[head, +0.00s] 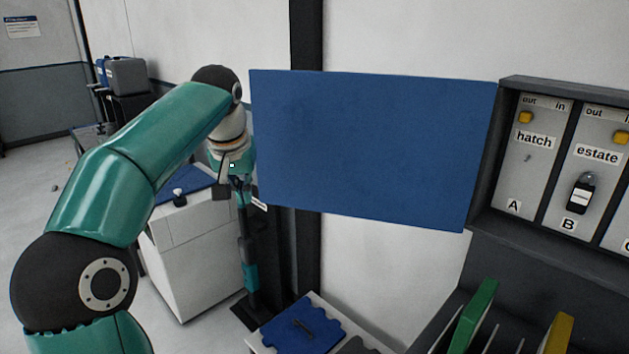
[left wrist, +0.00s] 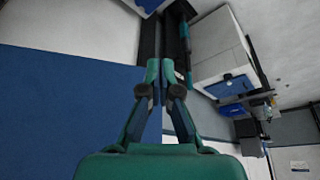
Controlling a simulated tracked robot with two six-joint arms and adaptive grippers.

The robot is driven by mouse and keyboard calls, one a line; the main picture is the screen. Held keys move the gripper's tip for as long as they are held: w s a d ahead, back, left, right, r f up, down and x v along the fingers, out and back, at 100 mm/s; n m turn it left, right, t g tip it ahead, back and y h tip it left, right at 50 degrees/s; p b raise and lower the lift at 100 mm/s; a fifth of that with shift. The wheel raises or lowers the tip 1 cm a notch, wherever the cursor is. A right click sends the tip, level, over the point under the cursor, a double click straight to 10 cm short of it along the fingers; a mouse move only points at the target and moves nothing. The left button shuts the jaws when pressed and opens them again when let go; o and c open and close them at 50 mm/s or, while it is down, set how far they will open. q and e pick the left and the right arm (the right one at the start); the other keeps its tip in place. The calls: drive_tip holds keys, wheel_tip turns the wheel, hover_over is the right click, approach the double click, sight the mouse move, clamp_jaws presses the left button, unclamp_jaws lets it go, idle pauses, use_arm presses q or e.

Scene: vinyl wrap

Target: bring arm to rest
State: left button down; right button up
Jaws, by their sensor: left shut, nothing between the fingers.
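My left arm (head: 120,170) comes in from the left in the head view and bends down at the wrist. My left gripper (head: 232,180) hangs just left of the blue panel (head: 370,150), apart from it as far as I can tell. In the left wrist view the fingers of this gripper (left wrist: 160,70) meet at their tips, shut and empty. The blue panel also shows in that view (left wrist: 60,100), left of the fingers. My right gripper is in neither view.
A white cabinet (head: 190,260) with a blue top stands behind the arm. A board with labelled bays (head: 540,150) is at the right. Below are a blue notched piece (head: 300,325), a green piece (head: 475,315) and a yellow piece (head: 557,335).

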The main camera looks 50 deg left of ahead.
use_arm(q)
drive_tip(key=w+d+f+m+g+h, duration=0.1)
drive_tip(key=w+d+f+m+g, duration=0.15)
drive_tip(key=d+f, duration=0.55)
drive_tip(key=w+d+f+m+g+h, duration=0.1)
drive_tip(key=w+d+f+h, duration=0.3)
drive_tip(key=f, duration=0.9)
drive_tip(key=w+d+f+m+g+y, duration=0.1)
drive_tip(key=w+d+f+m+g, duration=0.1)
drive_tip(key=d+f, duration=0.65)
drive_tip(key=s+d+f+m+h, duration=0.1)
drive_tip(key=s+d+f, duration=0.2)
drive_tip(key=d+f, duration=0.35)
drive_tip(key=s+d+f+m+h, duration=0.1)
drive_tip(key=s+d+f, duration=0.25)
drive_tip(key=f, duration=0.55)
drive_tip(key=s+d+f+h, duration=0.2)
drive_tip(key=s+d+f, duration=0.6)
drive_tip(key=s+d, duration=0.45)
drive_tip(key=w+t, duration=0.2)
drive_tip(key=w+a+t, duration=0.1)
drive_tip(key=w, duration=0.1)
drive_tip(key=shift+a+f+n+y, duration=0.1)
drive_tip(key=shift+f+n+y, duration=0.15)
drive_tip(key=shift+f+y, duration=0.15)
drive_tip(key=shift+s, duration=0.1)
idle(0.6)
